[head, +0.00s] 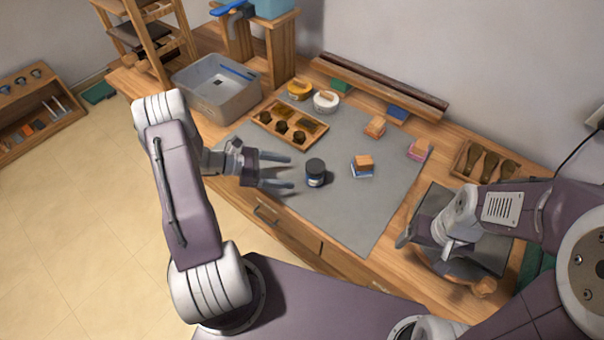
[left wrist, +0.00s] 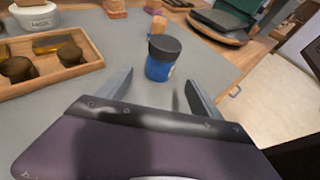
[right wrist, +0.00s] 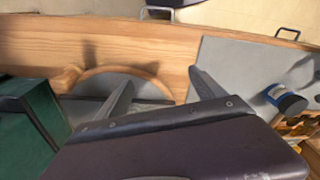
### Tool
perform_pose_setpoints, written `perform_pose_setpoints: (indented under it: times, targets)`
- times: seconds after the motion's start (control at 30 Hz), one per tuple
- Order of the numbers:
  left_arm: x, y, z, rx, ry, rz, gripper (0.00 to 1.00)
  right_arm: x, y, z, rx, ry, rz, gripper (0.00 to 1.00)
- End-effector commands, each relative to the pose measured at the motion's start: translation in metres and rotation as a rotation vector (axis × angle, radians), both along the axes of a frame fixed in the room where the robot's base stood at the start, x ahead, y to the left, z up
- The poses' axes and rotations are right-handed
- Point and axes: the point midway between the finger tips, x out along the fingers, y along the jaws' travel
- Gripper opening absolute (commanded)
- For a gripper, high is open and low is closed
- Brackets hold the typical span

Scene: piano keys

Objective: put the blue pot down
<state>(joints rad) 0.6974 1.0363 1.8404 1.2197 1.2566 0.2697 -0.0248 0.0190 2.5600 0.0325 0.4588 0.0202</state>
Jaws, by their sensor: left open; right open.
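The blue pot (head: 315,173) has a dark lid and stands upright on the grey mat (head: 345,212). It also shows in the left wrist view (left wrist: 161,60), just beyond and between the open fingers, and in the right wrist view (right wrist: 286,99) at the right. My left gripper (head: 287,171) is open and empty, with its fingers pointing at the pot from the left and a small gap between. My right gripper (head: 412,240) is open at the right side of the table, over a grey board (head: 487,256); its fingertips are partly hidden by the wrist in the head view.
A wooden tray (head: 322,128) with dark knobs lies behind the pot. Yellow (head: 300,90) and white (head: 326,101) tubs stand behind it. A stamp-like block (head: 362,166) is right of the pot. A grey bin (head: 246,101) is at back left. The front mat is clear.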

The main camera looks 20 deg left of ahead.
Motion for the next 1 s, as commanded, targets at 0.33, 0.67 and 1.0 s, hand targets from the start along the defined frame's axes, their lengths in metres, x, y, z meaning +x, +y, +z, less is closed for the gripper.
perform_pose_setpoints:
  times: [0.33,0.67,1.0]
  targets:
    - [-0.014,0.030,0.014,0.000,0.000,-0.001,0.76,0.000,0.000,-0.002,0.000,0.000,0.000,0.79]
    - [-0.118,-0.044,0.025,0.646,-0.178,-0.851,0.76,0.000,0.000,-0.002,0.000,0.000,0.000,0.79]
    - [-0.147,-0.038,0.056,1.239,-0.782,-1.645,0.76,0.000,0.000,-0.002,0.000,0.000,0.000,0.79]
